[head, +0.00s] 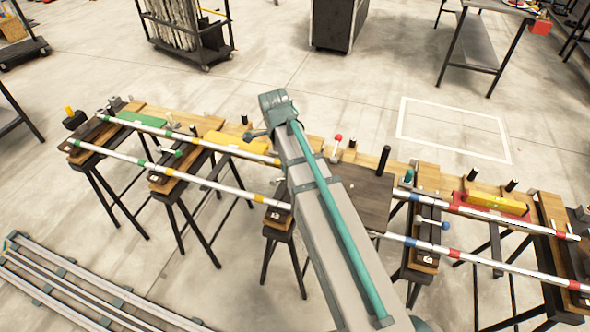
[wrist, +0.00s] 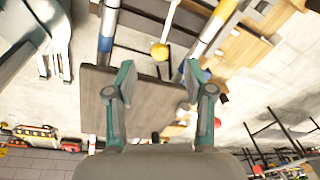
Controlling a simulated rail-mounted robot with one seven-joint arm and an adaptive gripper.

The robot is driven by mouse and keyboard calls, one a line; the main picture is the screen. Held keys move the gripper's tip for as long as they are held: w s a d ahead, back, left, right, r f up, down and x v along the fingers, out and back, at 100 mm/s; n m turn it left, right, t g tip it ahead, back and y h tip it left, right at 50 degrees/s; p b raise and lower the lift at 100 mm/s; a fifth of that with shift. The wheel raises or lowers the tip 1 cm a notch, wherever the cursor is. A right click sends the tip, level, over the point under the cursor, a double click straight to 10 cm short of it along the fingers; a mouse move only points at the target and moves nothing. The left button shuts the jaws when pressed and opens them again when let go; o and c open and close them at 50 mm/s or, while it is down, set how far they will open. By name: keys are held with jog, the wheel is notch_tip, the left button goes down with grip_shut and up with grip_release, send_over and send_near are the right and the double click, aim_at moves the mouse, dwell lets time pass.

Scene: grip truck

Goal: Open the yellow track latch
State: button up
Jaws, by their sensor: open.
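In the wrist view a round yellow knob (wrist: 160,51) on a thin pale rod hangs between two silver track rails, just beyond my fingertips. It looks like the yellow track latch; its base is out of sight. My gripper (wrist: 159,80) is open, one teal finger on each side of the knob's line, with nothing between the fingers. I cannot tell the exact gap to the knob. In the head view my arm covers the middle of the track (head: 215,185), and my gripper and the yellow knob are hidden.
The rails lie across several wooden-topped trestles. A dark board (head: 358,194) sits beside my arm, with a red-knobbed lever (head: 338,141) behind it. A yellow block (head: 235,143) and a yellow level in a red tray (head: 490,206) lie on the trestles. Spare rails (head: 85,285) lie front left.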

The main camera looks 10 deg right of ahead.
jog(key=d+m, duration=0.1)
jog(key=d+m+y+p, duration=0.1)
jog(key=d, duration=0.1)
jog(key=shift+s+d+r, duration=0.1)
jog(key=shift+s+d, duration=0.1)
jog(key=shift+d, duration=0.05)
jog(key=shift+w+d+f+p, duration=0.1)
jog(key=shift+f+p, duration=0.25)
jog(key=shift+f, duration=1.4)
jog(key=shift+w+a+f+p, duration=0.15)
jog(key=shift+f+p, duration=0.2)
jog(key=shift+f, duration=1.45)
jog(key=shift+w+d+f+p, duration=0.15)
jog(key=shift+f+p, duration=0.2)
jog(key=shift+f, duration=1.4)
jog(key=shift+c, duration=0.2)
grip_shut()
